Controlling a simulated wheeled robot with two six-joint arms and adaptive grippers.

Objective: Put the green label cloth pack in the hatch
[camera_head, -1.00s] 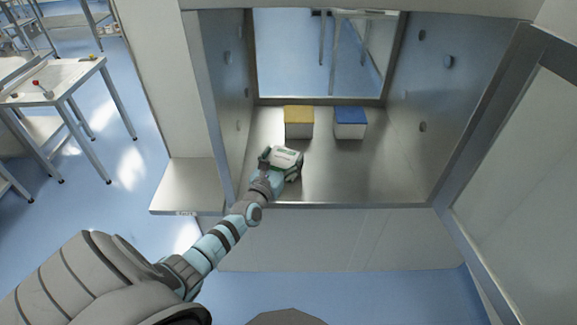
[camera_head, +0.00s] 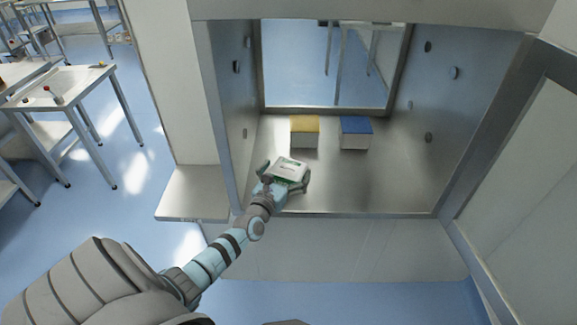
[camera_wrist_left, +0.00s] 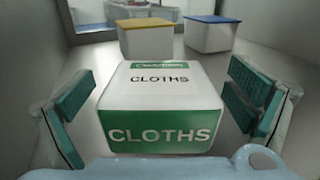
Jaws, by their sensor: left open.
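The green label cloth pack (camera_head: 289,168) is a white block with a green band reading CLOTHS. It sits on the metal floor of the hatch (camera_head: 375,190), near the front left. In the left wrist view the pack (camera_wrist_left: 163,98) stands between the two pads of my left gripper (camera_wrist_left: 162,110), with a gap on each side. My left gripper (camera_head: 283,180) is open around the pack in the head view. My right gripper is not in view.
A yellow-topped white box (camera_head: 304,132) and a blue-topped white box (camera_head: 356,133) stand behind the pack in the hatch. Metal side walls flank the opening. The hatch floor at right is clear. A table (camera_head: 75,85) stands far left.

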